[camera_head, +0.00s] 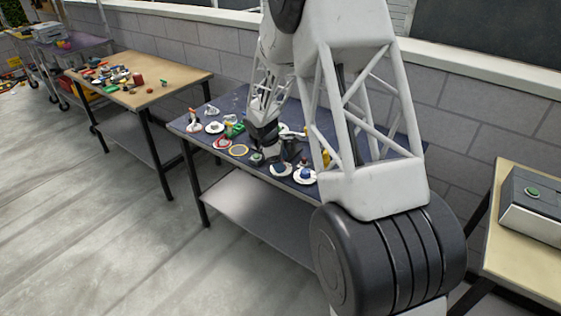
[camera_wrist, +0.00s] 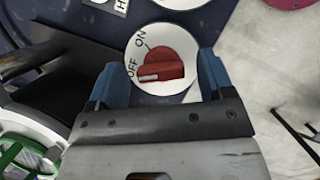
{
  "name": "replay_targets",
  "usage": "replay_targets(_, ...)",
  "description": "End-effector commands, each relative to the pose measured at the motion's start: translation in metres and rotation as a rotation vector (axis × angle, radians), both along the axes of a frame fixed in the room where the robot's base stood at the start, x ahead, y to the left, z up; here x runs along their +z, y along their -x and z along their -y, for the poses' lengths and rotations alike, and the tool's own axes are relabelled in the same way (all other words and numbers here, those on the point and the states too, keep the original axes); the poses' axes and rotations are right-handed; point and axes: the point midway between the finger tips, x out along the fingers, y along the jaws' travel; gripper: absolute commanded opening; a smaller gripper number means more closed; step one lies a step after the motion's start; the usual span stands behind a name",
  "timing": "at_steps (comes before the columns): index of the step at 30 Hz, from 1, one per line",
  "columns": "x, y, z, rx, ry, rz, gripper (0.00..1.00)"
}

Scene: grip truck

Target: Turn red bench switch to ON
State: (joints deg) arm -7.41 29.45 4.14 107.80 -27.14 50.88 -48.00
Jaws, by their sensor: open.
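The red bench switch (camera_wrist: 165,62) shows in the wrist view as a red knob on a round white plate (camera_wrist: 178,32). The plate carries the words OFF at its left and ON at its upper left. The knob's white mark points left, beside OFF. My gripper (camera_wrist: 163,82) is open, with one blue fingertip left of the knob and one right of it. I cannot tell whether they touch it. In the head view my gripper (camera_head: 277,152) is low over the blue workbench (camera_head: 235,102); I cannot pick out the red switch there.
Blue knobs on white plates (camera_head: 305,175) stand near the bench's front edge. A green and white round part (camera_wrist: 28,145) and a dark flat piece (camera_wrist: 65,65) lie left of my gripper in the wrist view. A red part (camera_wrist: 290,3) shows at top right.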

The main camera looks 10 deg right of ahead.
Motion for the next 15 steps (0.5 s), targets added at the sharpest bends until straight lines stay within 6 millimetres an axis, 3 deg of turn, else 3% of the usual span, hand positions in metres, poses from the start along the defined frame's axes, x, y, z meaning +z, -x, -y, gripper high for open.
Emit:
replay_targets(2, 0.0001, 0.0, -0.0001, 0.0, 0.0, 0.0, 0.73)
replay_targets(11, 0.0, 0.0001, -0.0001, 0.0, 0.0, 0.0, 0.27)
replay_targets(15, 0.0, 0.0, -0.0002, -0.002, 0.0, 0.0, 0.25)
